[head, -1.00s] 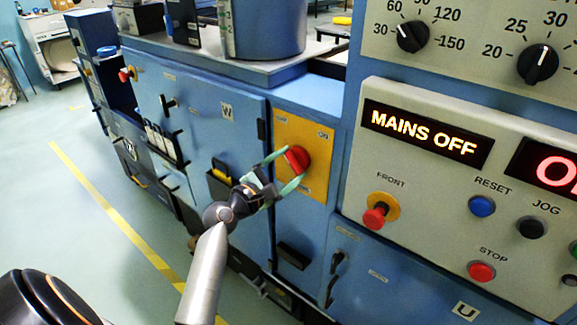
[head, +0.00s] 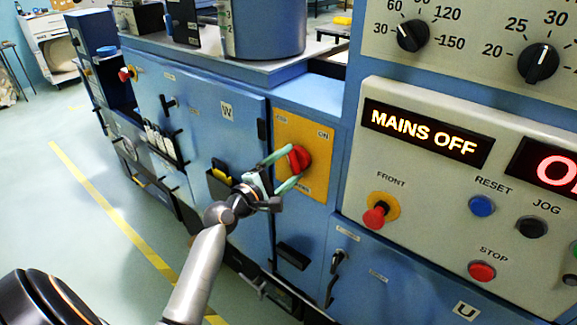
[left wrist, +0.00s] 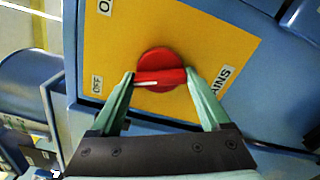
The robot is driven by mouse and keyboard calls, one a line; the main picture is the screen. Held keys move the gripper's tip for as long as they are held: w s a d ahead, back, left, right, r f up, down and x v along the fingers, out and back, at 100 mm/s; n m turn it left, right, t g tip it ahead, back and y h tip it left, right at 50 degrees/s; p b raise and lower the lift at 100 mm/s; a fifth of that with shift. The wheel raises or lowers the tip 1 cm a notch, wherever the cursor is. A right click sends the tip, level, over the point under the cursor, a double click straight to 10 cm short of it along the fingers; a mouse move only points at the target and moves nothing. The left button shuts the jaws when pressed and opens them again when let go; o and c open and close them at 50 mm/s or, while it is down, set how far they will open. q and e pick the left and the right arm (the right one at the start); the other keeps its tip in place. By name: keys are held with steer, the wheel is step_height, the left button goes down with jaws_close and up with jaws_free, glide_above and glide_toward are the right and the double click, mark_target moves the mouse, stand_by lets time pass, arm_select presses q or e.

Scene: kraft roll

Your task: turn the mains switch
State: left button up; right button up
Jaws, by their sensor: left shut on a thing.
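The mains switch is a red rotary knob (head: 299,158) on a yellow plate (head: 318,185) on the blue cabinet front. My left gripper (head: 286,170) has its green fingers on either side of the knob and is shut on it. The left wrist view shows the knob (left wrist: 160,68) with its red grip bar lying between the two fingertips (left wrist: 160,76). The white mark on the bar points toward the OFF label (left wrist: 96,85); the ON label (left wrist: 105,7) is at the top edge. A lit display (head: 425,132) reads MAINS OFF. My right gripper is not in view.
Right of the switch, a pale control panel (head: 400,240) juts out with a red FRONT knob (head: 376,215), a blue RESET button (head: 482,206) and a red STOP button (head: 481,271). Black handles (head: 336,262) stick out below. Open floor (head: 90,220) lies to the left.

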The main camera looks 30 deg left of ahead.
arm_select(q)
steer(key=m, duration=0.3)
steer(key=shift+m, duration=0.4)
steer(key=m, duration=0.3)
steer(key=shift+m, duration=0.3)
steer(key=m, duration=0.2)
steer(key=shift+m+p, duration=0.75)
steer(key=shift+m, duration=1.25)
steer(key=shift+f+m, duration=0.1)
steer(key=shift+m, duration=0.2)
steer(key=o, duration=1.2)
